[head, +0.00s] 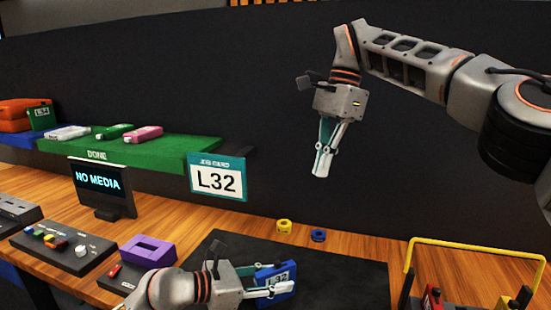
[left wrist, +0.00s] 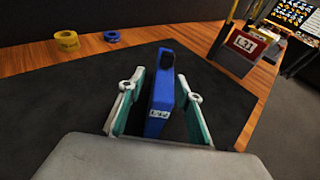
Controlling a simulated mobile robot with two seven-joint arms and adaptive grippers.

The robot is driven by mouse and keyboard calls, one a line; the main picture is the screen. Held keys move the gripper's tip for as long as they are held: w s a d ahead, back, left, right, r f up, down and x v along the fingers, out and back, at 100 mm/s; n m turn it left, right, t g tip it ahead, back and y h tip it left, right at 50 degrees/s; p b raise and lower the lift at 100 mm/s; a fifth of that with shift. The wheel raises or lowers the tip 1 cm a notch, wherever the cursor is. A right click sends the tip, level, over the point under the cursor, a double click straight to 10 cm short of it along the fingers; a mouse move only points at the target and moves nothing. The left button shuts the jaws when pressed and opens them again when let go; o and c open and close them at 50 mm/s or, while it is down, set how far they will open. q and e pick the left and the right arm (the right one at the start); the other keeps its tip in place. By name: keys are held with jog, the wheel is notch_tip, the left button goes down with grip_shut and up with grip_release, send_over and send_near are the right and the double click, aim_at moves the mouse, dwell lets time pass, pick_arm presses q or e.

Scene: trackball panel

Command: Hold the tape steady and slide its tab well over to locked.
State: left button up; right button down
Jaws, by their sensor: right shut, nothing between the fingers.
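The blue tape (head: 284,291) with a white label stands on the dark mat (head: 345,272) in the head view. In the left wrist view the blue tape (left wrist: 163,92) stands upright between the fingers of my left gripper (left wrist: 160,105). Those fingers are open, one on each side, with a gap visible to the tape. My left gripper (head: 268,282) reaches the tape from the left in the head view. I cannot make out the tape's tab. My right gripper (head: 322,165) is shut and empty, high in front of the dark wall, well away from the tape.
A yellow roll (head: 284,226) and a blue roll (head: 318,236) lie behind the mat. A yellow-handled carrier (head: 470,247) with red items stands right. A purple device (head: 148,251), a button panel (head: 62,246) and a "NO MEDIA" screen (head: 100,182) are left. A job card (head: 217,178) reads L32.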

pick_arm(q)
jog(key=v, duration=1.2)
jog(key=o, duration=0.3)
jog(key=shift+a, duration=0.1)
